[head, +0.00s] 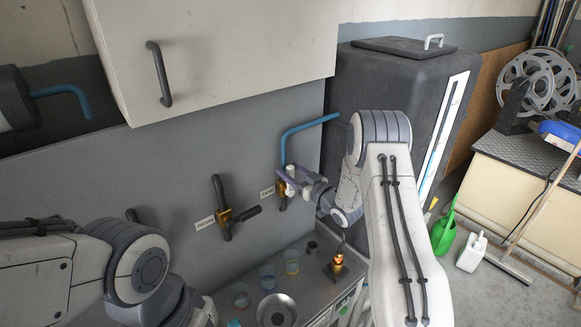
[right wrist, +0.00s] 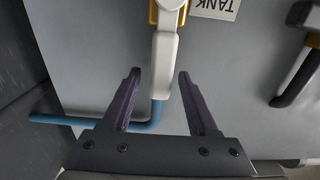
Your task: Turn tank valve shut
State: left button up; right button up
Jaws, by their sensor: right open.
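The tank valve has a brass body (head: 283,203) on the grey wall panel, with a blue pipe (head: 310,126) rising from it and bending right. Its white lever (right wrist: 165,55) shows in the right wrist view beside an upside-down TANK label (right wrist: 215,8). My right gripper (head: 296,181) is at this valve. In the right wrist view its purple fingers (right wrist: 158,72) are open, one on each side of the lever's end, with a gap on both sides. Contact is not visible. My left arm is at the lower left; its gripper is not in view.
A second valve (head: 226,212) with a black lever is left of the tank valve. Below are a steel bowl (head: 277,310), beakers (head: 291,262) and a brass fitting (head: 338,264) on the counter. A white cabinet (head: 220,50) overhangs; a dark tank (head: 385,90) stands right.

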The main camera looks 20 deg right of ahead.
jog(key=shift+w+a, duration=0.1)
jog(key=shift+w, duration=0.1)
grip_shut()
dwell(1.3)
